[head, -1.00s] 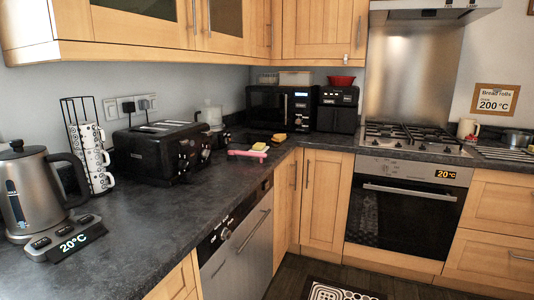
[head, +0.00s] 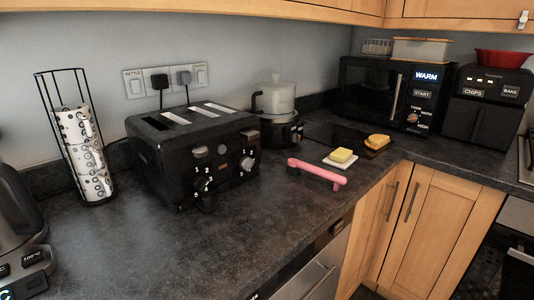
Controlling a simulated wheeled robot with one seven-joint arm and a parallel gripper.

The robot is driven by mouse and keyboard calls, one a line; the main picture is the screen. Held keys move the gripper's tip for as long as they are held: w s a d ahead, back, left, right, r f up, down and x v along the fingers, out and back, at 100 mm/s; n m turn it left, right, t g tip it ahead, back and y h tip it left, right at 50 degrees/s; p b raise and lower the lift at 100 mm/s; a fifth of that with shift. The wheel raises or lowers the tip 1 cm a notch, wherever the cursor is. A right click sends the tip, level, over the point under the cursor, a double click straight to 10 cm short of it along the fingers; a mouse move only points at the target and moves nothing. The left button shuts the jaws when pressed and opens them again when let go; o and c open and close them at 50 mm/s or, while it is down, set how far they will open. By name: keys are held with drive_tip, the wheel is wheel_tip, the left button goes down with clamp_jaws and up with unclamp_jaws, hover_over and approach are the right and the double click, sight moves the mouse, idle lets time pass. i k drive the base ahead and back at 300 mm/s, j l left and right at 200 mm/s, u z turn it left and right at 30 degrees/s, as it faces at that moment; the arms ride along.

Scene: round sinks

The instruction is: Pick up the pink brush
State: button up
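The pink brush (head: 317,172) lies on the dark countertop (head: 262,240) near its front edge, right of the black toaster. It is a long pink bar, with one end toward the toaster and the other toward the counter edge. A small white dish with a yellow block (head: 341,156) sits just behind it. My gripper is not in the head view.
The black toaster (head: 190,150) stands left of the brush. A small pot-like appliance (head: 278,115) is behind it, and a sponge-like orange item (head: 377,142) lies farther right. A mug rack (head: 82,150) and kettle (head: 22,245) are at left. The front counter is clear.

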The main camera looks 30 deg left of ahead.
sight(295, 165)
drive_tip(key=i+l+u, duration=0.15)
drive_tip(key=i+u, duration=0.25)
drive_tip(key=i+l+u, duration=0.15)
drive_tip(key=u, duration=0.25)
drive_tip(key=i+l+u, duration=0.2)
drive_tip(key=l+u, duration=0.25)
drive_tip(key=i+l+u, duration=0.2)
drive_tip(key=l+u, duration=0.2)
drive_tip(key=i+l+u, duration=0.1)
drive_tip(key=l+u, duration=0.3)
